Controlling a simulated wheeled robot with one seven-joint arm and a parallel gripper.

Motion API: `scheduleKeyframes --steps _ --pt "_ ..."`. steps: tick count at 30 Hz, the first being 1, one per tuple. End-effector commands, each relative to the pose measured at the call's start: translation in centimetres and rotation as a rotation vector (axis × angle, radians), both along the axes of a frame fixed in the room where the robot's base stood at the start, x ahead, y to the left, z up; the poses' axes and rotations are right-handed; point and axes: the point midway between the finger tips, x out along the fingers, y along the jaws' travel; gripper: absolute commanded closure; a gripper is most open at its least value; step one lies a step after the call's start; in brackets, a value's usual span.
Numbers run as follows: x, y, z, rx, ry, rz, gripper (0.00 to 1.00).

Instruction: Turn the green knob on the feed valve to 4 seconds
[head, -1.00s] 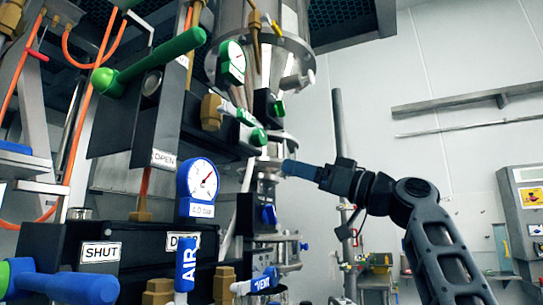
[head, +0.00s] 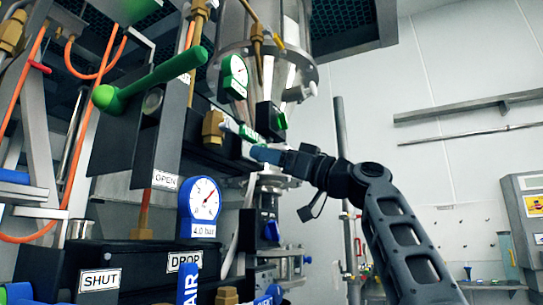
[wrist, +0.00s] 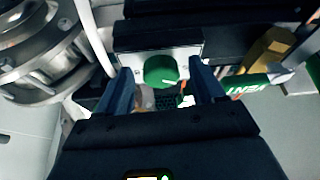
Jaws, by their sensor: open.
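In the wrist view a round green knob (wrist: 160,71) with a short white pointer mark sits on a pale plate (wrist: 188,58) on a dark box. The mark points to the lower right; no scale or seconds figure is readable. My gripper (wrist: 160,82) is open, its two blue fingers on either side of the knob; I cannot tell whether they touch it. In the head view my gripper (head: 256,153) is at the valve stack, and its fingers largely hide this knob. Another green knob (head: 281,121) shows just above, on a black box.
A brass fitting (wrist: 268,48) and a green label (wrist: 246,84) lie right of the fingers in the wrist view; steel flanges (wrist: 35,45) lie left. A long green lever (head: 150,80) and a blue gauge (head: 199,208) stand left. Free room lies right.

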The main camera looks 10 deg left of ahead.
Motion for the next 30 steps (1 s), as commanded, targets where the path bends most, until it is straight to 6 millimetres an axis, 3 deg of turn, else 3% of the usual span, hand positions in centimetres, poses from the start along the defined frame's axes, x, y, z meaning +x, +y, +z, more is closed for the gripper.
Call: scheduleKeyframes --steps 5,22,30 --pt "0.00 0.01 -0.04 0.000 0.000 0.000 0.33" --pt "0.00 -0.01 -0.06 0.000 0.000 0.000 0.87" --pt "-0.03 0.00 -0.06 0.010 0.028 0.001 0.88"
